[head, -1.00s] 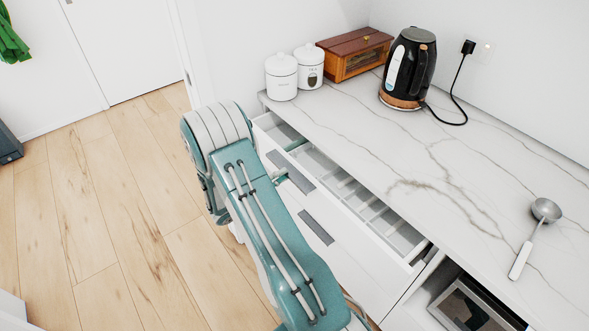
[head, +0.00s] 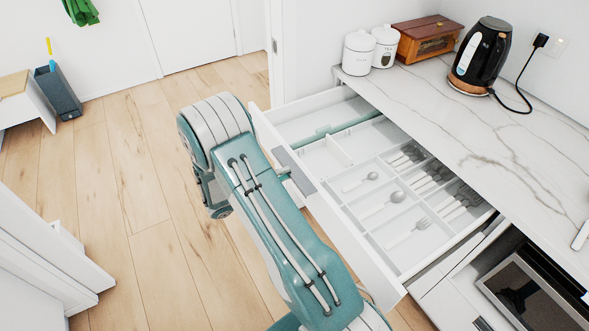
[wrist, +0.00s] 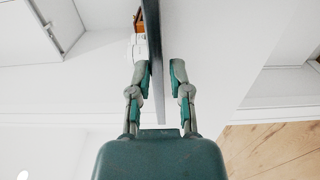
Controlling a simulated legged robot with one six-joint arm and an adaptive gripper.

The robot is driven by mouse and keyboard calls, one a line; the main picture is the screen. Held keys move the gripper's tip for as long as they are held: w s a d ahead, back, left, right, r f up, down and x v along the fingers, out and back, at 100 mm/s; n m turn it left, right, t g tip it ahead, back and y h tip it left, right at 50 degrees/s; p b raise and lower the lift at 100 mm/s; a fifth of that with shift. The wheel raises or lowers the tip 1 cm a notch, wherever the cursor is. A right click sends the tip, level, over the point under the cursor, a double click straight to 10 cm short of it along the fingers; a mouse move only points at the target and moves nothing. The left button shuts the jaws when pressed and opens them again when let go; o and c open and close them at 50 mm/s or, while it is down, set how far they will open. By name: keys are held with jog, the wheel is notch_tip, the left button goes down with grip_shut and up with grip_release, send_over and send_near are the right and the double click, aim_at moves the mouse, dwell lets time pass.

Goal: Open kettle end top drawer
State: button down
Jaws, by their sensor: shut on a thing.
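The white top drawer (head: 327,215) below the kettle end of the counter stands well out from the cabinet. Its divided inside shows spoons, forks and other cutlery. A grey bar handle (head: 294,170) runs along its front and also shows in the wrist view (wrist: 158,95). My gripper (wrist: 160,74) has one finger on each side of this handle and is shut on it. The black kettle (head: 480,55) stands on the marble counter at the back right.
Two white canisters (head: 368,48) and a wooden box (head: 426,38) stand left of the kettle. A microwave-like appliance (head: 535,285) sits in an open bay right of the drawer. The wooden floor (head: 130,180) left of my arm is clear. White furniture (head: 50,260) stands at the lower left.

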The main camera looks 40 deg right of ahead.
jog(key=shift+w+a+f, duration=0.1)
jog(key=shift+a+f, duration=0.05)
jog(key=shift+a, duration=0.95)
jog(key=shift+a+f, duration=0.1)
jog(key=shift+a, duration=0.95)
jog(key=c, duration=0.6)
grip_release()
jog(key=shift+d, duration=0.1)
jog(key=shift+o, duration=0.2)
jog(key=shift+r, duration=0.1)
jog(key=shift+w, duration=0.1)
jog(key=w+a, duration=0.1)
jog(key=a, duration=1.1)
jog(key=shift+w, duration=0.2)
